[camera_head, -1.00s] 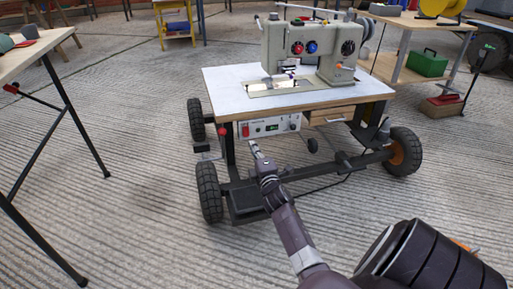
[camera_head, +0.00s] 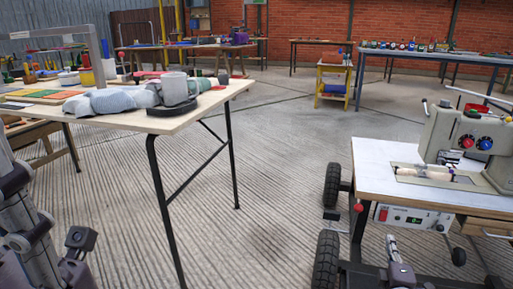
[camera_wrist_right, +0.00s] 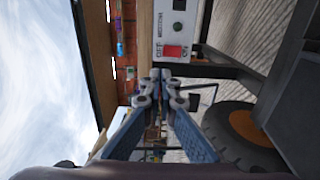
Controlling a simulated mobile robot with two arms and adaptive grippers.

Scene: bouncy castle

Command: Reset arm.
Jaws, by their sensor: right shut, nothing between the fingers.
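My right gripper (camera_head: 392,243) shows at the bottom right of the head view, with its arm cut off by the lower edge. It is shut and empty, just below the white control box of the sewing machine table (camera_head: 376,172). In the right wrist view its fingers (camera_wrist_right: 160,82) meet at the tips. The control box (camera_wrist_right: 172,22) with a red switch (camera_wrist_right: 173,51) is close beyond them. Parts of my left arm show at the lower left of the head view, but I cannot make out its gripper fingers.
A wheel (camera_head: 326,262) carries the sewing machine table. A yellow stool (camera_head: 333,85) stands farther back. The ribbed floor between the two tables is clear.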

